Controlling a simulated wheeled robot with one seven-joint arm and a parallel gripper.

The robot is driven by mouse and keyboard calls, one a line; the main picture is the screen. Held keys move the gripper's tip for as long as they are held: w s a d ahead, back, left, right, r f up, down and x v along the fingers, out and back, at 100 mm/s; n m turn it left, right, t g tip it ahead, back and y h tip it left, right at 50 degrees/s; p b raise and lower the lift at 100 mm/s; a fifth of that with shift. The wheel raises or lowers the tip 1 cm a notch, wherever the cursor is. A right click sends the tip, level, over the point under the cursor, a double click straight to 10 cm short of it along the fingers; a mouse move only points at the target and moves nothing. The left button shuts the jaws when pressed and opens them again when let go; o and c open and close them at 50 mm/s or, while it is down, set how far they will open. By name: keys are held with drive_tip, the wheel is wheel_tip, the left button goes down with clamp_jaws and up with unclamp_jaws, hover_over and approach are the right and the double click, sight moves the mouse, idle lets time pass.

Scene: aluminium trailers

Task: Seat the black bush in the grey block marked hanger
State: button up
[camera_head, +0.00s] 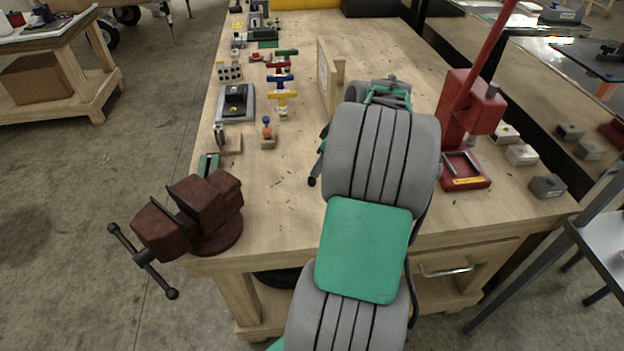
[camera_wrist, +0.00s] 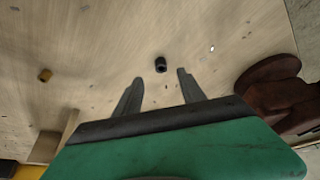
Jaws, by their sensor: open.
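The black bush (camera_wrist: 161,64) is a small dark cylinder on the wooden bench top in the wrist view. My gripper (camera_wrist: 160,76) is open, with its two grey fingers pointing toward the bush. In that view the bush lies between and just beyond the fingertips, and nothing is gripped. I cannot tell the height of the fingers above the bench. In the head view my arm hides the bush. Small grey blocks, such as the near one (camera_head: 548,187) and one behind it (camera_head: 521,154), sit at the bench's right side. I cannot read which is marked hanger.
A dark red vise (camera_head: 195,214) stands at the bench's front left corner, also in the wrist view (camera_wrist: 272,95). A red press (camera_head: 467,110) stands right of my arm. An upright wooden board (camera_head: 327,75) stands behind. Small parts line the left side.

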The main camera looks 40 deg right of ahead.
sight(312, 179)
drive_tip(key=p+x, duration=0.1)
drive_tip(key=x, duration=0.6)
drive_tip(key=shift+w+a, duration=0.15)
drive_tip(key=shift+w, duration=0.05)
clamp_jaws()
drive_tip(key=shift+r, duration=0.1)
